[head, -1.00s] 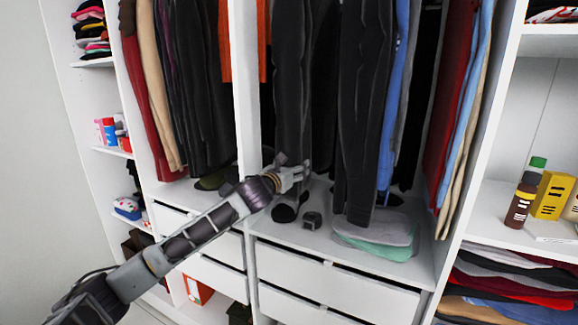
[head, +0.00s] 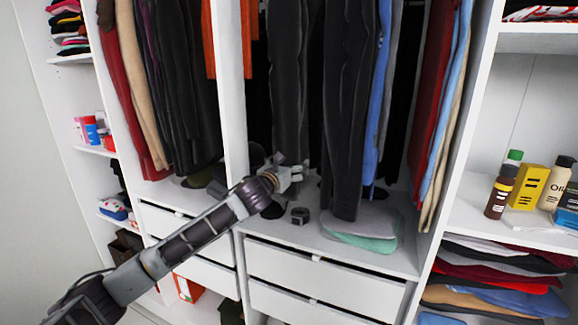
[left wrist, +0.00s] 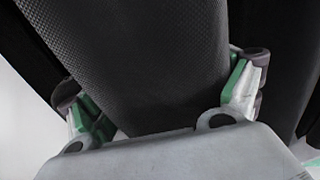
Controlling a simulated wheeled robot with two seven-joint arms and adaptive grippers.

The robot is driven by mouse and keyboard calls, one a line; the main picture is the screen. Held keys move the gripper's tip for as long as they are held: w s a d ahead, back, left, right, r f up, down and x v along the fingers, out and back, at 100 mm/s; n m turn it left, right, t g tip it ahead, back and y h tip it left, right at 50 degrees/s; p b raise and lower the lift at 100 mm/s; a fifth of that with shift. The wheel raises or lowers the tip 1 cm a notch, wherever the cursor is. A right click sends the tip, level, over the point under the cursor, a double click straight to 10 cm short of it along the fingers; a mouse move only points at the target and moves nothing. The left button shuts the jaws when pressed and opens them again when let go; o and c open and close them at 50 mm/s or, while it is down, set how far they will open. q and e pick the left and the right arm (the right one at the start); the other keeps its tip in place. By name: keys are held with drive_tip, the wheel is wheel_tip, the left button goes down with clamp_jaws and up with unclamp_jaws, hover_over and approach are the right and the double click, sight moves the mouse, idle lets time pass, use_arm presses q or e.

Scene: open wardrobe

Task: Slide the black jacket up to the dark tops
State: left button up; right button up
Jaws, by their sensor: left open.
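In the head view, a long dark garment (head: 290,85), which looks like the black jacket, hangs just right of the white divider. More dark tops (head: 345,110) hang close to its right, left of a blue garment. My left gripper (head: 292,173) is at the lower part of the jacket. In the left wrist view the open fingers (left wrist: 160,95) stand on either side of the dark textured cloth (left wrist: 150,50), with the cloth between them. Other dark cloth hangs outside the fingers on both sides. The jacket's lower end is partly hidden by the gripper. My right gripper is not in view.
The white divider (head: 228,70) stands left of the jacket. A small dark coiled item (head: 300,215) and a folded green and grey stack (head: 362,230) lie on the wardrobe floor below. Drawers (head: 325,280) are beneath. Bottles and boxes (head: 525,190) stand on the right shelf.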

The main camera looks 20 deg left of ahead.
use_arm(q)
drive_tip(key=s, duration=1.2)
idle(0.8)
drive_tip(key=shift+a, duration=0.15)
idle(0.4)
